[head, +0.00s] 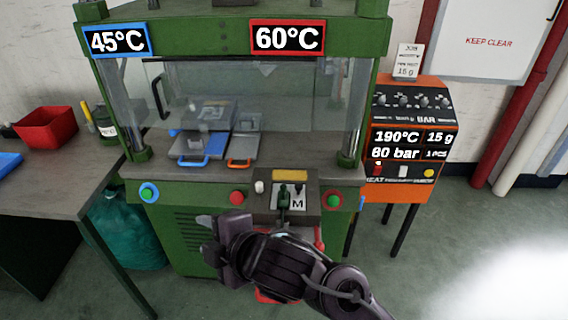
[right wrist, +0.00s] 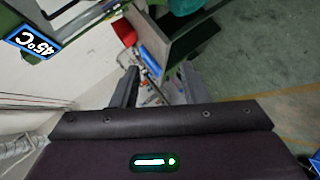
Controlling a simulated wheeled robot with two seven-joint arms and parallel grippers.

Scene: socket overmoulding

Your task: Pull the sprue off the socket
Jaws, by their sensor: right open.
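My right gripper (head: 212,236) is in front of the green moulding press, low and left of its control panel. Its two fingers stand apart and empty in the right wrist view (right wrist: 158,88). I cannot make out a socket or a sprue in either view. Inside the press, behind the clear guard, lie a grey mould part with a blue handle (head: 200,147) and another with an orange handle (head: 243,148). My right gripper is well apart from both. My left gripper is not in view.
The green press (head: 225,171) has a clear guard (head: 290,95) across its front. A grey side table (head: 62,180) at left carries a red bin (head: 46,128). A green bag (head: 125,230) stands below. An orange injection unit (head: 408,128) stands at right. Floor is free at lower right.

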